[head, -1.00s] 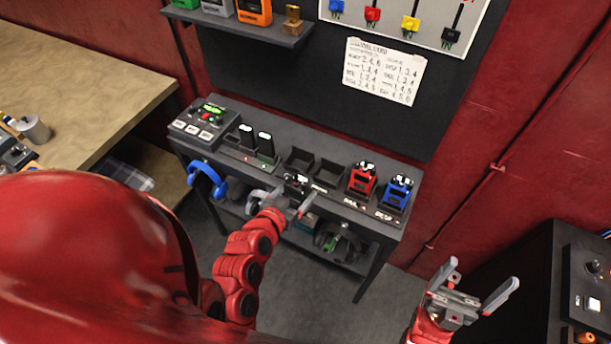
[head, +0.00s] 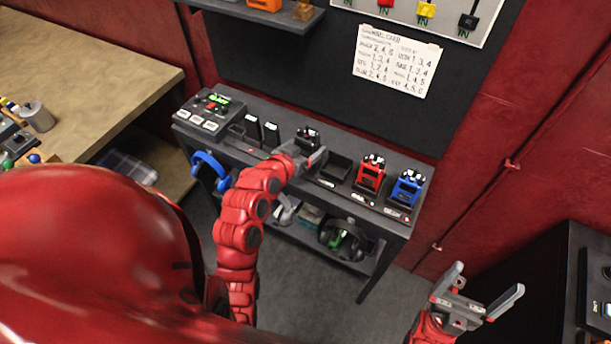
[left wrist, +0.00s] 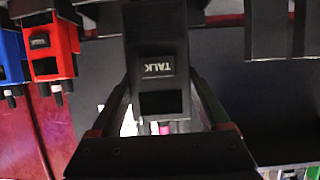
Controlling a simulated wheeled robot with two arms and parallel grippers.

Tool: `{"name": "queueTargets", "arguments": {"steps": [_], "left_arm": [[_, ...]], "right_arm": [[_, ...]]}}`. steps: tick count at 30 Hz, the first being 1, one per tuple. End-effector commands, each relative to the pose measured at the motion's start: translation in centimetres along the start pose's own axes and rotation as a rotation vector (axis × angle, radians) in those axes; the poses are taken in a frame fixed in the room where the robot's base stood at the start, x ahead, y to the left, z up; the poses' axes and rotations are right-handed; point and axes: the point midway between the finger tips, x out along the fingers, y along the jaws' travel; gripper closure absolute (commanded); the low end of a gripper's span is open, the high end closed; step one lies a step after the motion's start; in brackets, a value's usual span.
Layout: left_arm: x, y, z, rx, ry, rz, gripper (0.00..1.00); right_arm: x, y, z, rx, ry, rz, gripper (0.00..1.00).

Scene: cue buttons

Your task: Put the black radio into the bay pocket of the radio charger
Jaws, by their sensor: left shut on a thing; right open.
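My left gripper (head: 310,158) is shut on the black radio (head: 307,137), which is at the back row of the dark bench. In the left wrist view the black radio (left wrist: 157,75) sits between the two fingers, with a "TALK" label on it. The radio charger has an empty dark bay pocket (head: 336,167) just right of the gripper. The part of the charger behind the radio and gripper is hidden, so I cannot tell whether the radio is inside a pocket or above it. My right gripper (head: 484,288) is open and empty, away from the bench.
A red radio (head: 370,173) and a blue radio (head: 406,188) stand in bays to the right. Two dark upright units (head: 262,130) and a control box (head: 212,112) stand to the left. Blue headphones (head: 210,170) hang at the bench's left front. A shelf with headsets (head: 345,240) is below.

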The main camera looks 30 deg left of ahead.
Motion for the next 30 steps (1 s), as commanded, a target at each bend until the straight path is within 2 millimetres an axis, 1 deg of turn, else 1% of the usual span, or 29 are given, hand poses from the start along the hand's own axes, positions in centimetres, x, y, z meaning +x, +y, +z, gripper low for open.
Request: {"name": "queueTargets", "arguments": {"steps": [1, 3, 6, 10, 13, 20, 30], "left_arm": [[1.1, -0.9, -0.7, 0.004, 0.006, -0.006, 0.88], [2.0, -1.8, -1.7, 0.001, 0.008, -0.013, 0.88], [2.8, -2.9, -2.9, -0.003, 0.005, -0.022, 0.88], [3.4, -3.6, -3.5, -0.007, -0.001, -0.029, 0.88], [3.6, -3.8, -3.5, -0.009, -0.001, -0.031, 0.88], [3.9, -3.8, -2.6, -0.009, -0.001, -0.031, 0.88], [3.9, -3.8, -2.6, -0.008, 0.000, -0.031, 0.88]], "right_arm": [[-0.9, -0.1, 0.1, 0.000, 0.000, 0.000, 0.00], [-1.3, -0.1, 0.2, 0.000, 0.000, 0.000, 0.00], [-1.7, -0.1, 0.3, 0.000, 0.000, 0.000, 0.00], [-1.9, -0.1, 0.3, 0.000, 0.000, 0.000, 0.00], [-2.0, -0.1, 0.3, 0.000, 0.000, 0.000, 0.00], [-1.9, -0.1, 0.3, 0.000, 0.000, 0.000, 0.00], [-1.9, -0.1, 0.3, 0.000, 0.000, 0.000, 0.00]]}}
